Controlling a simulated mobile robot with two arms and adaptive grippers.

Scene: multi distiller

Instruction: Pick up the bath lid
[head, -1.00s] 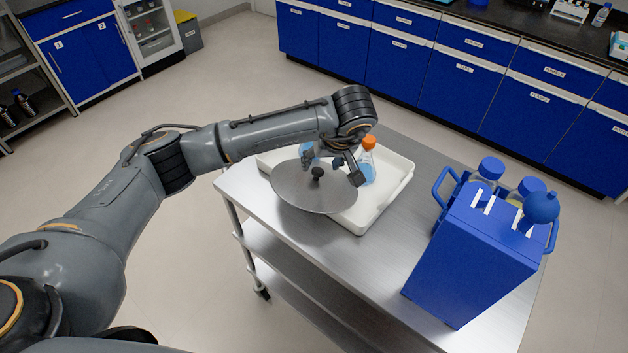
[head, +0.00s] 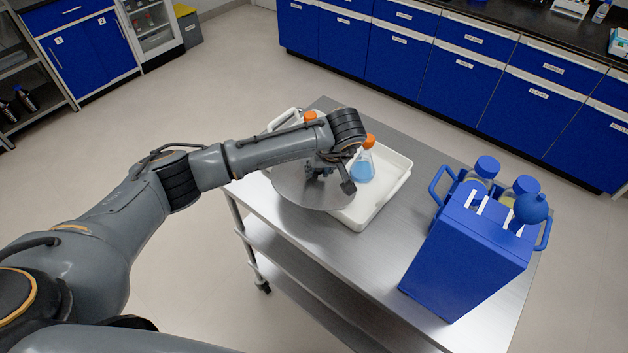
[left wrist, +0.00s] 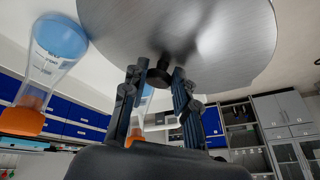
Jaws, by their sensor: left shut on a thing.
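My right gripper is not in view.
The white tray (head: 385,190) holds an orange-capped flask of blue liquid (head: 363,166) close to my gripper. Another orange cap (head: 310,116) shows behind my arm. A blue carrier (head: 465,255) with blue-capped bottles stands at the cart's right. The metal cart top (head: 345,262) between is clear.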

